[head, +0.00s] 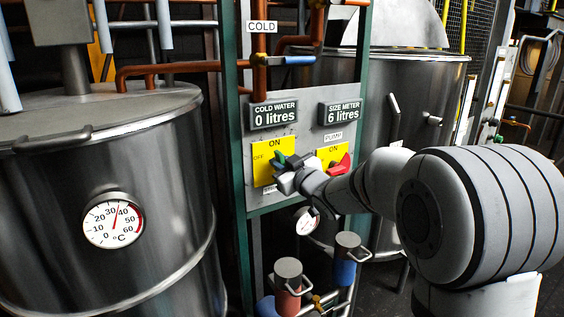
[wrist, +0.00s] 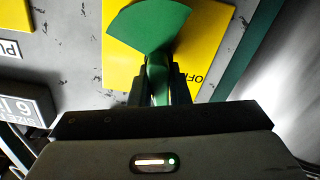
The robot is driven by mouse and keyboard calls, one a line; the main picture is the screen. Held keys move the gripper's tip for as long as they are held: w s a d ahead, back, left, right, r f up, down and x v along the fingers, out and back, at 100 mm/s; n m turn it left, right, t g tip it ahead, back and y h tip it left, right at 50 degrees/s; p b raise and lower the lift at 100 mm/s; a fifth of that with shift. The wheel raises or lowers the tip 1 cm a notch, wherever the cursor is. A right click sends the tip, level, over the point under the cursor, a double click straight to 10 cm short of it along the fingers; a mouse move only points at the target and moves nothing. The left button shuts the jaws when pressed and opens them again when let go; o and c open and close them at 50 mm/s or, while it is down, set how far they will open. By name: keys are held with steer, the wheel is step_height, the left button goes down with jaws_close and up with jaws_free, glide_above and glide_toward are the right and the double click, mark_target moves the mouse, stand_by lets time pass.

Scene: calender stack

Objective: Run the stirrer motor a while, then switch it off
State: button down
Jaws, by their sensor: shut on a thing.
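A yellow plate (head: 265,150) marked ON at the top and OFF at the left carries a green switch handle (head: 279,158). My gripper (head: 286,168) is at this plate and covers most of the handle and part of the label below it. In the wrist view, the green handle (wrist: 148,28) has a wide fan-shaped part and a narrow stem. The fingers (wrist: 158,88) are shut on that stem. Part of OFF shows beside it on the yellow plate (wrist: 203,50). Which mark the handle points to is hard to tell.
A red switch (head: 341,165) on the PUMP plate sits just right of my gripper. Displays above read cold water 0 litres (head: 274,114) and size meter 6 litres (head: 343,114). A steel vat (head: 110,170) with a dial stands left. Capped pipes (head: 288,285) stand below.

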steer(key=shift+w+d+r+m+p, duration=0.1)
steer(key=shift+r+m+p, duration=0.15)
steer(key=shift+m, duration=0.55)
steer(key=shift+w+d+r+m+p, duration=0.1)
steer(key=shift+m+p, duration=0.15)
steer(key=shift+m, duration=0.55)
steer(key=c, duration=1.7)
jaws_free()
steer(key=shift+c, duration=0.2)
steer(key=o, duration=0.4)
steer(key=shift+f, duration=0.2)
steer(key=shift+c, duration=0.2)
steer(key=b+v, duration=0.1)
steer(key=v, duration=0.6)
steer(key=shift+s+d+b, duration=0.25)
steer(key=shift+s+b, duration=0.1)
steer(key=shift+b, duration=0.05)
stand_by(2.2)
